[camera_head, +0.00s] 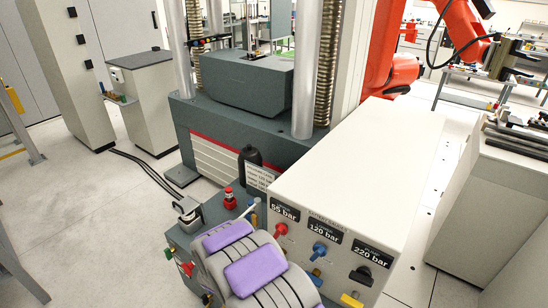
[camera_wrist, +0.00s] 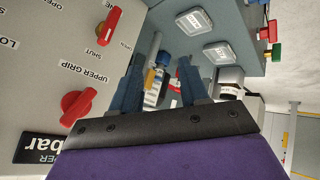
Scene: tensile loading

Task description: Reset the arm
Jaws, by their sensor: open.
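My arm, grey with purple pads (camera_head: 255,270), is folded low at the bottom of the head view, in front of the control panel. The arm hides my gripper there. In the wrist view my gripper (camera_wrist: 161,72) is open, its two dark blue fingers apart with nothing seen held between them. Past the fingers are small blue and yellow parts, which I cannot identify. A red knob labelled UPPER GRIP (camera_wrist: 77,108) and a red lever marked SHUT and OPEN (camera_wrist: 109,26) are on the panel to the left of the fingers, apart from them.
The control panel's red (camera_head: 281,230), blue (camera_head: 319,249) and black (camera_head: 361,274) knobs sit close to my arm. The testing machine (camera_head: 232,128) stands behind. An orange robot arm (camera_head: 390,50) is at the back right. Open floor (camera_head: 80,220) lies to the left.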

